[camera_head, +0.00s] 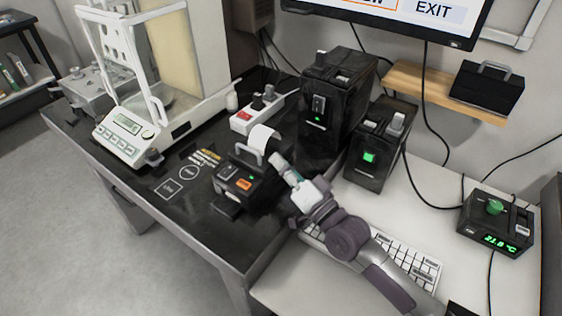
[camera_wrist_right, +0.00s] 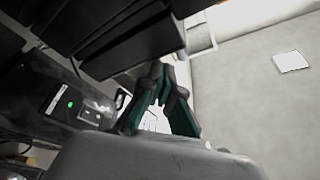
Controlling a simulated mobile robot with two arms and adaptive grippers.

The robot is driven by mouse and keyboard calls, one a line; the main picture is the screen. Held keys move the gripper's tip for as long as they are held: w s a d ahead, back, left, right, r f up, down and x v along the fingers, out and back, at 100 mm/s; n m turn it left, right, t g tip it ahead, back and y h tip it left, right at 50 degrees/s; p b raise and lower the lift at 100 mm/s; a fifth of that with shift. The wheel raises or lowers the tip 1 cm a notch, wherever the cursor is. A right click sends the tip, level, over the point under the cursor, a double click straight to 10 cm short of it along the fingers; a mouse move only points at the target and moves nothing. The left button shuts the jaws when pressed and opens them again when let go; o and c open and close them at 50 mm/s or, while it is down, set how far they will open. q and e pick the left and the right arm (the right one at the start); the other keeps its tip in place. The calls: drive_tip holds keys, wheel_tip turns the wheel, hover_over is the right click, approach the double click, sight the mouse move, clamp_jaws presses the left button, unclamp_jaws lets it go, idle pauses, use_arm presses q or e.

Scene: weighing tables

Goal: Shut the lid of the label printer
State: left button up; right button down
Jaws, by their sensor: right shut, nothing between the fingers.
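The label printer (camera_head: 236,187) is a small black box with an orange button and a green light, on the black weighing table. A pale curved handle (camera_head: 248,153) stands up at its back, and a white paper piece (camera_head: 264,136) shows behind that. I cannot tell how far the lid stands open. My right gripper (camera_head: 278,163) is shut and empty, close to the right of the handle; I cannot tell whether it touches the printer. In the right wrist view the gripper's fingers (camera_wrist_right: 160,85) are together, below a dark body. My left gripper is out of view.
A balance with a glass draft shield (camera_head: 122,137) stands at the left. Black boxes (camera_head: 333,95) (camera_head: 377,150) stand behind my right arm, with a white power strip (camera_head: 247,117) near them. A keyboard (camera_head: 405,262) lies under the arm. The table front is mostly clear.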

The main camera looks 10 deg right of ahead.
drive_tip(key=shift+s+a+f, duration=0.15)
drive_tip(key=shift+f, duration=0.5)
drive_tip(key=shift+s+f, duration=0.1)
drive_tip(key=shift+s, duration=0.05)
drive_tip(key=r+v, duration=0.1)
drive_tip(key=v, duration=1)
drive_tip(key=shift+s+d+r, duration=0.2)
drive_tip(key=shift+d, duration=0.15)
